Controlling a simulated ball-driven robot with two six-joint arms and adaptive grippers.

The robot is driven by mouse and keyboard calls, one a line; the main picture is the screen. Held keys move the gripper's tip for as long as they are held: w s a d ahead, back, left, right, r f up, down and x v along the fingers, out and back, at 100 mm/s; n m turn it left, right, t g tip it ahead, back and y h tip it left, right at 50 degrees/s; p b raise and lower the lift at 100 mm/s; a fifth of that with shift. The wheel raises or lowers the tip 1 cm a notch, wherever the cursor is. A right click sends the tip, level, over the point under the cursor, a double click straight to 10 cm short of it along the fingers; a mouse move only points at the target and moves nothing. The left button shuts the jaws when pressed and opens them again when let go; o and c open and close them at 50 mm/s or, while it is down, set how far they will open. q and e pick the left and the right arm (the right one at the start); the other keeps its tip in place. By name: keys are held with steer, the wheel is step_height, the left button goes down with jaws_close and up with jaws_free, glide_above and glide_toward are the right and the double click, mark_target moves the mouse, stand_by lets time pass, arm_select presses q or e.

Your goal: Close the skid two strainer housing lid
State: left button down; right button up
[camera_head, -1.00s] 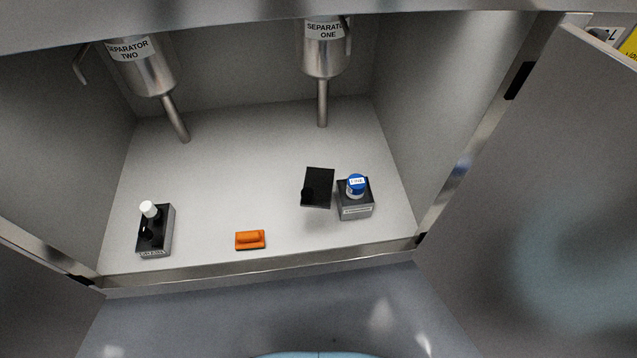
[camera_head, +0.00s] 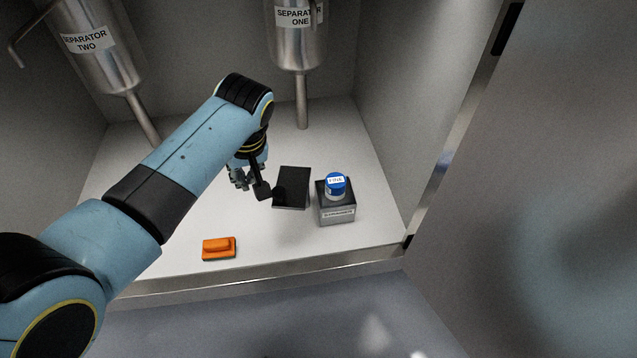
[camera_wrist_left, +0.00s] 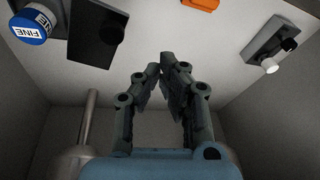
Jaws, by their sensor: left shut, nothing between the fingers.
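The strainer housing (camera_head: 337,207) is a dark grey box with a white front label, on the cabinet floor at the right. A jar with a blue cap marked FINE (camera_head: 335,184) stands up from its top; the cap also shows in the left wrist view (camera_wrist_left: 31,27). The black lid (camera_head: 293,187) stands open at the housing's left side, with a dark knob; it shows at top left in the left wrist view (camera_wrist_left: 97,32). My left gripper (camera_head: 250,187) is shut and empty, left of the lid; its fingers show in the left wrist view (camera_wrist_left: 165,68). My right gripper is out of view.
An orange block (camera_head: 219,248) lies near the front sill. A second dark box with a white-capped item (camera_wrist_left: 272,45) shows in the left wrist view. Separator one (camera_head: 296,35) and separator two (camera_head: 95,50) hang behind. A door (camera_head: 530,220) stands at right.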

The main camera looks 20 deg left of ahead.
arm_select(q)
steer(key=w+d+r+t+b, duration=0.2)
steer(key=w+r, duration=0.1)
steer(key=w, duration=0.5)
steer(key=b, duration=0.6)
glide_above(277, 185)
step_height(277, 185, down, 10)
steer(key=shift+r, duration=0.25)
steer(key=shift+s+d, duration=0.2)
steer(key=shift+s, duration=0.15)
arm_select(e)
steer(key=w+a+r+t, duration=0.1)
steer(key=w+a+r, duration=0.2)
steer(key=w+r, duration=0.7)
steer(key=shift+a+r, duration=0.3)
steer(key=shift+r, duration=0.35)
arm_select(q)
steer(key=shift+d, duration=0.1)
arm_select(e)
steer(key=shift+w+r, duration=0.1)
arm_select(q)
steer(key=shift+d+r+g+p, duration=0.1)
steer(key=shift+g+p, duration=0.2)
